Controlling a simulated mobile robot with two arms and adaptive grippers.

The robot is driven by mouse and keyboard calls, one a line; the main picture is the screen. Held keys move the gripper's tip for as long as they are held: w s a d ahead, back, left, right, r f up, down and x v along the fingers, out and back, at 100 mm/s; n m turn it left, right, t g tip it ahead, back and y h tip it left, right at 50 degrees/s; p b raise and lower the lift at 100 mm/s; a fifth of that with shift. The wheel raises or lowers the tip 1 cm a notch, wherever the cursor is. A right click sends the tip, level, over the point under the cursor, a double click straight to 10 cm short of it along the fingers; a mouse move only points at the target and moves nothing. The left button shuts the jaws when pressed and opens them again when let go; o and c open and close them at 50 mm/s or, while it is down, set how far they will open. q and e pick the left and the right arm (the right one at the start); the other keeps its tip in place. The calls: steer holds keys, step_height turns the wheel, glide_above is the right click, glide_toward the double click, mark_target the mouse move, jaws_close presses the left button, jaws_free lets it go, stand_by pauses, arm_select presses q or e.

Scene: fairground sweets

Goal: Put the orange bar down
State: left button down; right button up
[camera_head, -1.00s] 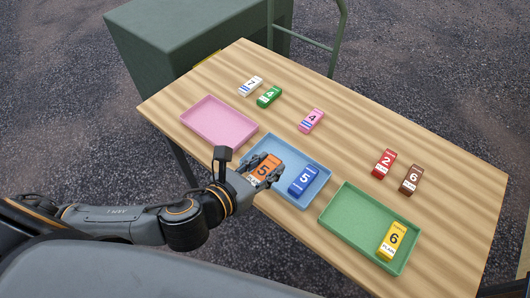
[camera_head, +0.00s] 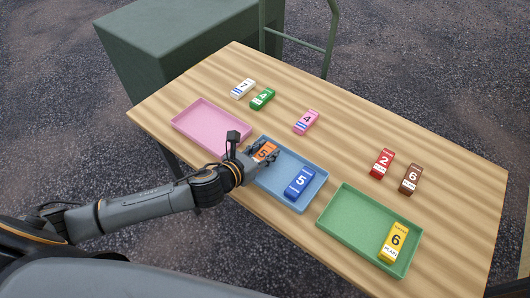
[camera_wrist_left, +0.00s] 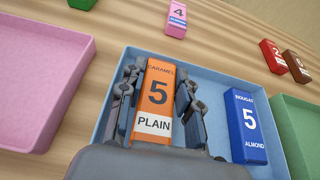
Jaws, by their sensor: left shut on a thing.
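The orange bar (camera_head: 264,151), marked caramel, 5 and plain, is between the fingers of my left gripper (camera_head: 262,154). In the left wrist view the gripper (camera_wrist_left: 155,98) is shut on the orange bar (camera_wrist_left: 156,88), one finger on each side. The bar is over or in the left part of the blue tray (camera_head: 316,190), and I cannot tell whether it touches the tray floor. A blue bar (camera_head: 299,182), marked 5, lies in the same tray to the right, apart from the orange one. My right gripper is not in view.
A pink tray (camera_head: 212,126) is empty at the left. A green tray (camera_head: 345,225) at the right holds a yellow bar (camera_head: 394,242). White (camera_head: 243,89), green (camera_head: 262,99), pink (camera_head: 306,122), red (camera_head: 382,163) and brown (camera_head: 410,178) bars lie on the wooden table (camera_head: 340,120).

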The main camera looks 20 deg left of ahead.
arm_select(q)
steer(key=shift+f, duration=0.35)
steer(key=shift+f, duration=0.1)
steer(key=c, duration=1.2)
jaws_free()
steer(key=shift+s, duration=0.15)
steer(key=b+v, duration=0.1)
steer(key=v, duration=0.9)
steer(key=shift+s+a, duration=0.15)
steer(key=shift+s, duration=0.15)
steer(key=shift+s+a+r, duration=0.15)
steer(key=shift+s+r, duration=0.3)
